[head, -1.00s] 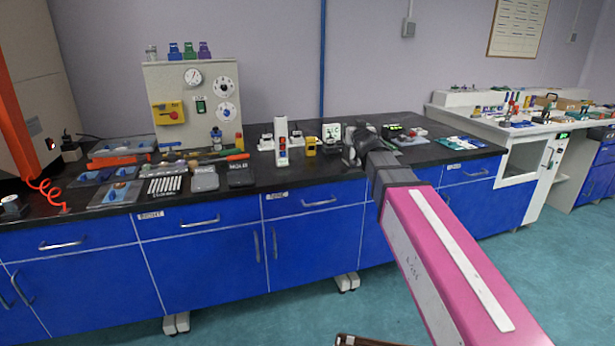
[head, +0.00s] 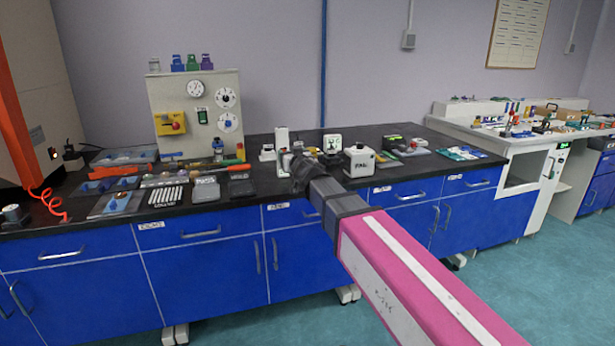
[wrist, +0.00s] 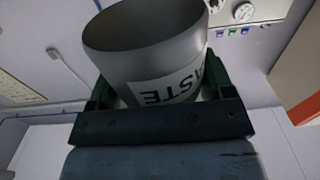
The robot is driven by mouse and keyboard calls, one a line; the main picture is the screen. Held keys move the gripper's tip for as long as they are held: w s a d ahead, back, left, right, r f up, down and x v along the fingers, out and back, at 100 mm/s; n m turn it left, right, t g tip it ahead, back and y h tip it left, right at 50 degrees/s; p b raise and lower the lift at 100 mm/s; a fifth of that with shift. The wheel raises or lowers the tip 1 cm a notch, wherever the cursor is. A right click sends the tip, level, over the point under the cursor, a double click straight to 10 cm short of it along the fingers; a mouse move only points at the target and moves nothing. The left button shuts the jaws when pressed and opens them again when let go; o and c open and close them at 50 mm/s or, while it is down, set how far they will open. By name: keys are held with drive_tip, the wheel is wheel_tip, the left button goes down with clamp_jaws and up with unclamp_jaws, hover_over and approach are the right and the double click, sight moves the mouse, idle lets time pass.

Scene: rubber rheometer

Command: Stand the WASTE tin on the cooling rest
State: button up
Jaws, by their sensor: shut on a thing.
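The WASTE tin (wrist: 150,60) is a grey metal cylinder with a white label, and part of the word WASTE shows in the wrist view. My gripper (wrist: 156,88) is shut on it, with a dark green finger at each side; the tin's open rim shows. In the head view my gripper (head: 298,168) is over the black bench, in front of the white upright unit. I cannot make out the tin clearly there. I cannot tell which thing is the cooling rest.
A white box (head: 359,161) stands on the bench just right of my gripper. To the left lie grey flat blocks (head: 206,188), a dark block (head: 240,185) and trays (head: 116,203). A grey panel with dials (head: 198,110) stands at the back. Bare bench (head: 270,187) shows near the front edge.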

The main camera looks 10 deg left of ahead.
drive_tip(key=w+d+f, duration=0.1)
drive_tip(key=w, duration=0.1)
drive_tip(key=w+d+f, duration=0.1)
drive_tip(key=w+f, duration=0.1)
drive_tip(key=w+d+f, duration=0.1)
drive_tip(key=w+f, duration=0.1)
drive_tip(key=w, duration=0.1)
drive_tip(key=shift+w+d+f, duration=0.1)
drive_tip(key=shift+d+f, duration=0.05)
drive_tip(key=shift+d, duration=0.25)
drive_tip(key=shift+f, duration=0.1)
drive_tip(key=shift+f, duration=1.7)
drive_tip(key=o, duration=1)
drive_tip(key=shift+f, duration=0.1)
